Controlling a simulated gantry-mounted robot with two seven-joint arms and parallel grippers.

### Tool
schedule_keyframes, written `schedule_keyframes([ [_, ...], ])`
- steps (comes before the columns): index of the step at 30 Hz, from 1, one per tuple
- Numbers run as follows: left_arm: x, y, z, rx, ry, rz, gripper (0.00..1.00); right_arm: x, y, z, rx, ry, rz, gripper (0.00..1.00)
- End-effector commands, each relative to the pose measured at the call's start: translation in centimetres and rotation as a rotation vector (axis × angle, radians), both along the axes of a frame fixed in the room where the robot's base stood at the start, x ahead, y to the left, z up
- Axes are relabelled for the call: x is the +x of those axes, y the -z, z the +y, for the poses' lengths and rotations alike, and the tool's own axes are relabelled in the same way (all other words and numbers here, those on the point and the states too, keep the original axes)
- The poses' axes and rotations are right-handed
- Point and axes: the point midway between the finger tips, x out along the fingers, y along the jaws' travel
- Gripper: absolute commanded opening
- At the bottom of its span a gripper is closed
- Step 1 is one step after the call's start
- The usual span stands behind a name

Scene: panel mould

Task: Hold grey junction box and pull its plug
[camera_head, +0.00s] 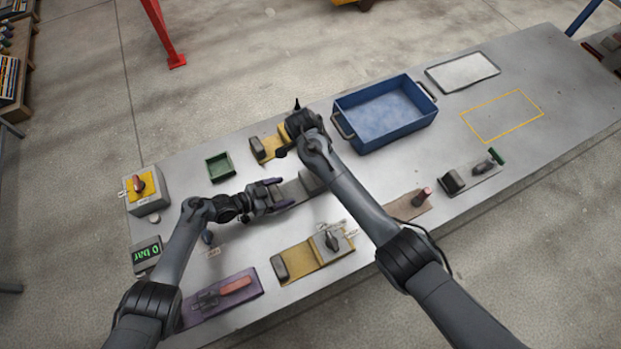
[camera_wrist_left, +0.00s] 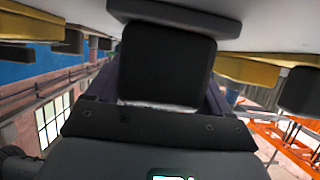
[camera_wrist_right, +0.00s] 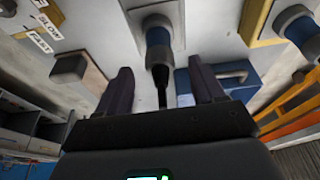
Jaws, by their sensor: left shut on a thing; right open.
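The grey junction box (camera_head: 312,181) sits on a grey base near the middle of the bench, with my right arm passing close by. My left gripper (camera_head: 279,192) lies low at the left end of this grey unit and is shut on its dark block, which fills the space between the fingers in the left wrist view (camera_wrist_left: 165,65). My right gripper (camera_head: 288,128) is open above the bench, left of the blue bin. In the right wrist view a plug-like part (camera_wrist_right: 158,45) with a blue collar and black stem shows beyond the open fingers. I cannot tell which unit it belongs to.
A yellow-based unit (camera_head: 257,147) is beside my right gripper. The blue bin (camera_head: 388,113) stands to the right. A green tray (camera_head: 220,167), another yellow unit (camera_head: 305,261) and a purple unit (camera_head: 232,296) lie around. The yellow-outlined area (camera_head: 503,115) is clear.

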Motion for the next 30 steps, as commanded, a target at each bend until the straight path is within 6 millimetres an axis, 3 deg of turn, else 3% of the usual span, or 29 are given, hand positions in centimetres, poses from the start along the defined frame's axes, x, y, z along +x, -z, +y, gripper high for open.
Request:
schedule_keyframes([
  [12, 0.0, 0.0, 0.0, 0.000, 0.000, 0.000, 0.32, 0.5, 3.9, -1.1, 0.000, -0.001, 0.000, 0.68],
  [27, 0.0, 0.0, 0.0, 0.000, 0.000, 0.000, 0.32, 0.6, 4.6, -1.3, 0.002, -0.002, -0.001, 0.68],
  [30, 0.0, 0.0, 0.0, 0.000, 0.000, 0.000, 0.32, 0.6, 4.6, -1.3, 0.002, -0.002, -0.001, 0.54],
])
